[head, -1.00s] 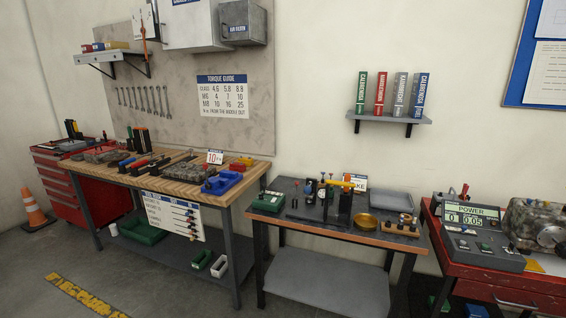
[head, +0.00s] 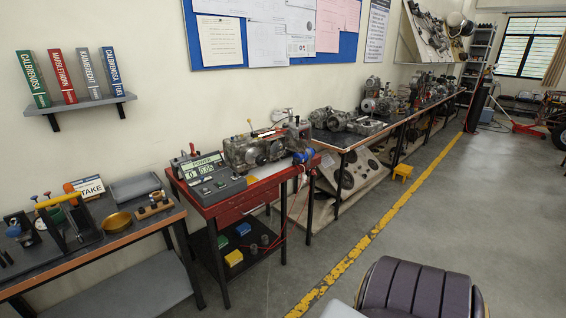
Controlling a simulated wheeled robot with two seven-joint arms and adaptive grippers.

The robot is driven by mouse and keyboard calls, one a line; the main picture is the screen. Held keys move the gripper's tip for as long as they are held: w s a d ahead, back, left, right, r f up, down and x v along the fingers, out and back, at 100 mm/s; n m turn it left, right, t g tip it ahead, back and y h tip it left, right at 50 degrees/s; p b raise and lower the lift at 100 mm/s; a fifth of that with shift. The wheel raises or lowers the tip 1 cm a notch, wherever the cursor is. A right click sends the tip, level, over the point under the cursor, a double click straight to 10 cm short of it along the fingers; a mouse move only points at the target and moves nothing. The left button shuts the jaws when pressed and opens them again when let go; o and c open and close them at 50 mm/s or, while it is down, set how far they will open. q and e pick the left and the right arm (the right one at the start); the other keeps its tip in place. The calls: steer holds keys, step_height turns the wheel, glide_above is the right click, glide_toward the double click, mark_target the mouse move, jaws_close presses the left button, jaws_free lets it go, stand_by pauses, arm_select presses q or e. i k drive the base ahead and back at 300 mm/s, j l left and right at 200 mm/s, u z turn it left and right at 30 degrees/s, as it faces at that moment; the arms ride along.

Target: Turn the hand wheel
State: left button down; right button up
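I cannot make out a hand wheel for certain in the head view. An engine unit (head: 255,149) sits on the red bench (head: 235,198), and a blue round part (head: 303,156) is at its right end; I cannot tell whether that is a wheel. A power meter box (head: 208,180) with a lit display stands to the left of the engine. Neither of my grippers is in view.
A dark bench (head: 120,232) with a brass dish (head: 116,222) stands at left. A long bench with engine parts (head: 345,122) runs to the back. A dark ribbed seat (head: 418,288) is in the foreground. Grey floor (head: 470,200) is open right of the yellow line (head: 385,220).

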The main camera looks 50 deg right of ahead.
mark_target(261, 160)
steer(key=z, duration=1.55)
